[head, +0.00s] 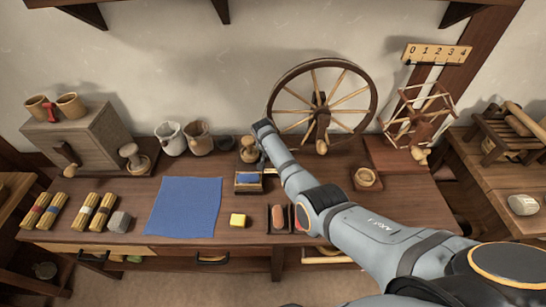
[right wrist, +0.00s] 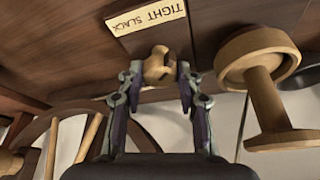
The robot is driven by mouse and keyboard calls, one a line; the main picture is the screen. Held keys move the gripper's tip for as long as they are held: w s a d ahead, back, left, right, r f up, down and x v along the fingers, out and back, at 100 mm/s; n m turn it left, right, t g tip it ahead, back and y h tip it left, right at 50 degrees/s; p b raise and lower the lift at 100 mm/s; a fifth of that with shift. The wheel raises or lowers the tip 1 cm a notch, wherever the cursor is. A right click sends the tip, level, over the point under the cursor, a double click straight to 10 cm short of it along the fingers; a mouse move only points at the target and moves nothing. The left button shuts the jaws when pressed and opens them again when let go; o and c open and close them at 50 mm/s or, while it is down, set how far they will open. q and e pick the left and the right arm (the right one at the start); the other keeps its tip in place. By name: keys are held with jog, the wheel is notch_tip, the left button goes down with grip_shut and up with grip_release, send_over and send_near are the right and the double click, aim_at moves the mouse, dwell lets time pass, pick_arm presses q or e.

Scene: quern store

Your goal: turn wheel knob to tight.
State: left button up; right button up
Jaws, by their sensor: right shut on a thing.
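The spinning wheel (head: 322,105) stands at the back of the table, and part of its rim (right wrist: 35,130) shows at the left of the right wrist view. A small wooden knob (right wrist: 160,64) sits beside a pale plate (right wrist: 146,14) lettered TIGHT and SLACK, upside down in that view. My right gripper (right wrist: 160,76) is shut on the knob, one finger on each side. Which word the knob is turned to, I cannot tell. My left gripper is not in view.
A wooden spool-shaped piece (right wrist: 265,90) stands close beside the right gripper; I see it left of my arm in the head view (head: 249,150).

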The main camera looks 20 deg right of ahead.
jog(key=shift+m, duration=0.4)
jog(key=o, duration=0.9)
jog(key=shift+c, duration=0.2)
jog(key=v, duration=1.2)
jog(key=shift+w+a, duration=0.1)
jog(key=shift+w, duration=0.05)
